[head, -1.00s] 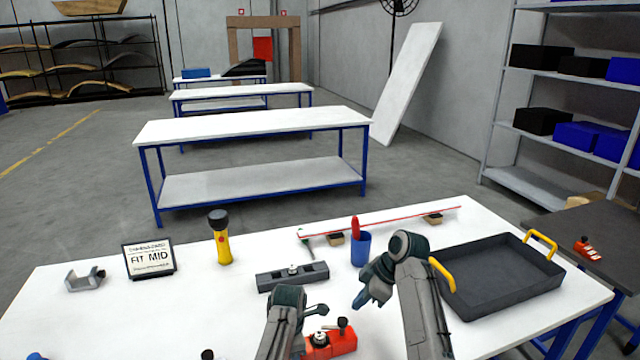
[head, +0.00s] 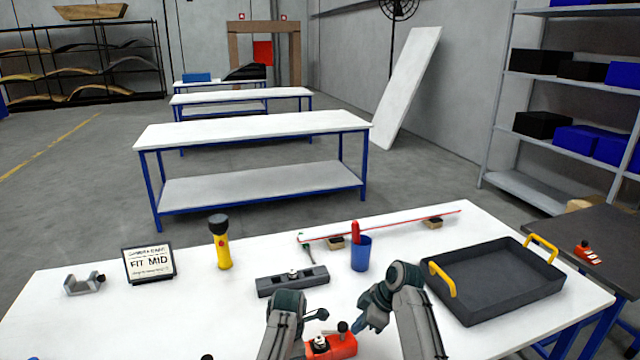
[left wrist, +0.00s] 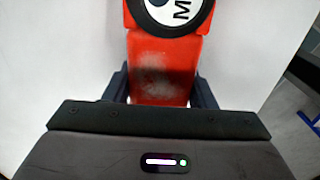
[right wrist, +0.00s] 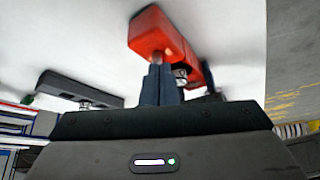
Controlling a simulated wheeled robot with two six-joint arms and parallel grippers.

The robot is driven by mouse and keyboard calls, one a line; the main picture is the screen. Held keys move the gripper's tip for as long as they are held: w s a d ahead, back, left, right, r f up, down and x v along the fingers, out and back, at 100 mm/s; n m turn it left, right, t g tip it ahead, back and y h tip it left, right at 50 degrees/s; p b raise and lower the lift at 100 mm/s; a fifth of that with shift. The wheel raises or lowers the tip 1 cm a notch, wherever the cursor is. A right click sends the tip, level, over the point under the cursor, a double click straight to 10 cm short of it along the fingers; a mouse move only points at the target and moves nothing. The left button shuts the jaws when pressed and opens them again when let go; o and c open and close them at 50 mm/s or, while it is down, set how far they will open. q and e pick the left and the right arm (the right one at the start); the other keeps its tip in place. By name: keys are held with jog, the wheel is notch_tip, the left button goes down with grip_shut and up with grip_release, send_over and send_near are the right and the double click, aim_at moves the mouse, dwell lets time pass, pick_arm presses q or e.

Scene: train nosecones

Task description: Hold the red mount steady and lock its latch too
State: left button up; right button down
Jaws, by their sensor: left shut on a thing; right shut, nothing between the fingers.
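The red mount (head: 338,349) lies at the front of the white table, with a dark knob on its latch (head: 343,327) standing up. In the left wrist view the mount (left wrist: 160,65) runs between the fingers of my left gripper (left wrist: 160,95), which is shut on its red body; a round disc marked "M" (left wrist: 175,12) shows above. My right gripper (head: 358,327) is shut and empty, just right of the latch knob. In the right wrist view its closed fingers (right wrist: 160,80) overlap the mount (right wrist: 150,33); I cannot tell whether they touch it.
A dark grey block with a knob (head: 293,279) lies behind the mount. A blue cup (head: 361,253) holding a red tool, a yellow flashlight (head: 221,246), a sign (head: 149,262) and a grey bracket (head: 82,284) stand beyond. A black tray (head: 500,285) with yellow handles is at right.

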pick_arm(q)
jog(key=shift+d, duration=0.1)
pick_arm(e)
jog(key=shift+w+a, duration=0.1)
jog(key=shift+a, duration=0.35)
dwell(0.4)
jog(key=shift+w, duration=0.45)
dwell(0.3)
jog(key=shift+d, duration=0.1)
pick_arm(q)
jog(key=shift+s, duration=0.1)
pick_arm(e)
notch_tip(320, 180, up, 6)
jog(key=shift+d, duration=0.45)
jog(key=shift+s, duration=0.1)
dwell(0.3)
jog(key=shift+s+a+f, duration=0.1)
jog(key=shift+s+f, duration=0.15)
jog(key=shift+f, duration=1.25)
jog(key=shift+s+f, duration=0.2)
jog(key=shift+f, duration=1.3)
